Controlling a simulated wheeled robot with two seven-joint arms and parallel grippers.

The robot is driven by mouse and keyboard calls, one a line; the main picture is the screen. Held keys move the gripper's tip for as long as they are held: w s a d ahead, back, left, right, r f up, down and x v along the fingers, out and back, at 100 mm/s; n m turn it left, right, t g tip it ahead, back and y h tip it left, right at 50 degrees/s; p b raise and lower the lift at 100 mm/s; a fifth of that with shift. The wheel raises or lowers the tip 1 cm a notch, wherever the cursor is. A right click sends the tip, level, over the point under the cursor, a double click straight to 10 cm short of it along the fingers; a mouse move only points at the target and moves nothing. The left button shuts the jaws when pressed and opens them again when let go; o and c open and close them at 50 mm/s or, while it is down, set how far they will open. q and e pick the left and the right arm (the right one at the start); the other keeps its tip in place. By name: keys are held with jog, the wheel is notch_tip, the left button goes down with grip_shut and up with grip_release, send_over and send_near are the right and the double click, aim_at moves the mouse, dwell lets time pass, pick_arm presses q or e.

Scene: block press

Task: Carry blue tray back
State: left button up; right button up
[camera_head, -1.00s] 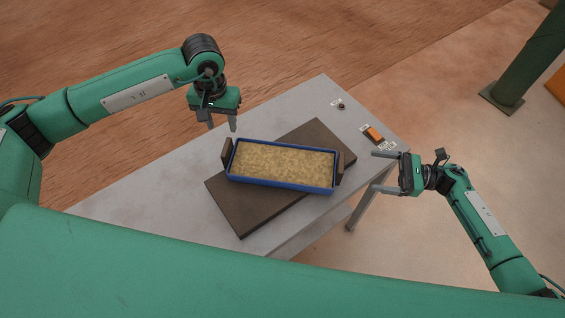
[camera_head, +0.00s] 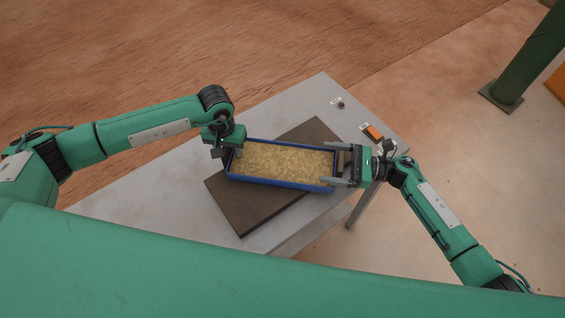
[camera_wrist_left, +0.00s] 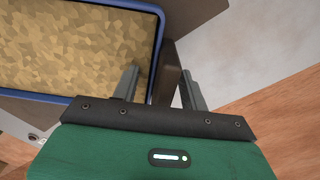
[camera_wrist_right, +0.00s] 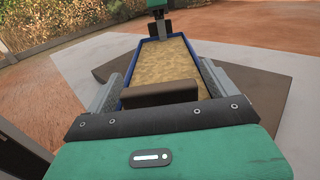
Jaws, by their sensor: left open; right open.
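The blue tray (camera_head: 282,186), filled with tan granular material, lies on a dark board (camera_head: 240,212) on the grey table. My left gripper (camera_head: 228,152) is open at the tray's left end. In the left wrist view its fingers stand on either side of a dark end handle (camera_wrist_left: 169,78), one finger over the tray's inside. My right gripper (camera_head: 329,164) is open at the right end. In the right wrist view its fingers flank the other dark handle (camera_wrist_right: 158,93). I cannot tell whether any finger touches the tray.
The grey table (camera_head: 310,98) has an orange switch (camera_head: 374,133) and a small dark knob (camera_head: 341,105) near its right edge. A green post (camera_head: 520,65) stands on the floor at the far right. The table's left part is clear.

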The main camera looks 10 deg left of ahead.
pick_arm(q)
jog(key=c, duration=0.8)
pick_arm(e)
jog(key=c, duration=0.9)
pick_arm(q)
grip_shut()
pick_arm(e)
jog(key=c, duration=1)
pick_arm(q)
jog(key=shift+r, duration=0.1)
pick_arm(e)
jog(key=shift+c, duration=0.2)
pick_arm(q)
jog(key=shift+w+r, duration=0.1)
jog(key=shift+r, duration=0.05)
pick_arm(e)
jog(key=shift+w+r, duration=0.1)
jog(key=shift+r, duration=0.1)
